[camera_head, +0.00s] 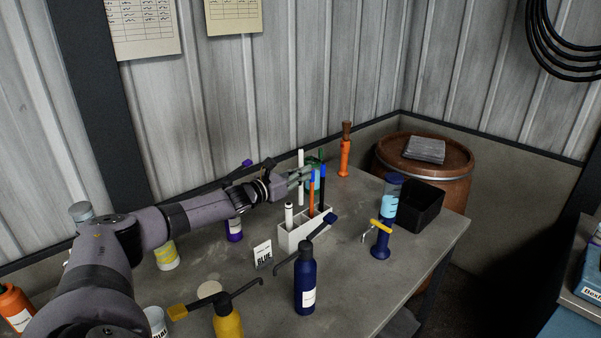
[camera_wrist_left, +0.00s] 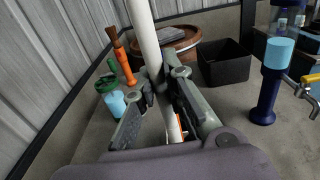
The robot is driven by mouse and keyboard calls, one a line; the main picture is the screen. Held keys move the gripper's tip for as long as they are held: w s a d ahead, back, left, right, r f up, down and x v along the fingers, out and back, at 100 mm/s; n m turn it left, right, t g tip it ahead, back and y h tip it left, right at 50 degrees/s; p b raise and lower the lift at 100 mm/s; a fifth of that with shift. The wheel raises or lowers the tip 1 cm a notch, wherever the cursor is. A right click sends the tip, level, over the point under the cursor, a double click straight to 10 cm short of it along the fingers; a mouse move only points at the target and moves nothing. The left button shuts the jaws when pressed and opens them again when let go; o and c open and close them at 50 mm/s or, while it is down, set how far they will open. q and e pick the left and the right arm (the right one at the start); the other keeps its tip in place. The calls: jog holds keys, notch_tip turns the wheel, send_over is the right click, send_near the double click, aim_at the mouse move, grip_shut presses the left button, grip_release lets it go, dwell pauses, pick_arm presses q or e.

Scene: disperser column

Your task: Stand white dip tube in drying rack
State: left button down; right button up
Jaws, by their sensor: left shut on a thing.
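The long white dip tube (camera_head: 301,162) stands nearly upright in the head view, at the left gripper's fingers. My left gripper (camera_head: 301,178) is shut on it. In the left wrist view the tube (camera_wrist_left: 147,38) runs between the two fingers (camera_wrist_left: 160,100), slanting in the picture. The white drying rack (camera_head: 291,241) is below the gripper on the table. Orange and dark blue sticks stand in the rack, with a shorter white piece at its left side. I cannot tell whether the white tube's lower end is inside a slot. My right gripper is not in view.
A dark blue bottle (camera_head: 305,280) and a yellow bottle (camera_head: 228,318) stand in front of the rack. A "BLUE" card (camera_head: 262,255) is left of it. A black bin (camera_head: 420,206) and blue disperser (camera_head: 381,240) are right. An orange brush (camera_head: 344,158) stands behind.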

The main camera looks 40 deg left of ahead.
aim_at(300, 186)
pick_arm(q)
jog(key=shift+f+b, duration=1.2)
jog(key=shift+f, duration=1.05)
notch_tip(300, 186, down, 7)
jog(key=b, duration=0.6)
jog(key=shift+b, duration=0.3)
jog(key=c, duration=1.6)
grip_release()
jog(key=shift+o, duration=0.2)
jog(key=shift+s, duration=0.1)
jog(key=shift+s+a+f, duration=0.1)
jog(key=shift+s+a, duration=0.1)
jog(key=shift+s, duration=1.75)
jog(key=shift+s+a, duration=0.15)
jog(key=shift+s, duration=1.8)
jog(key=shift+s+a, duration=0.15)
jog(key=shift+s, duration=1.8)
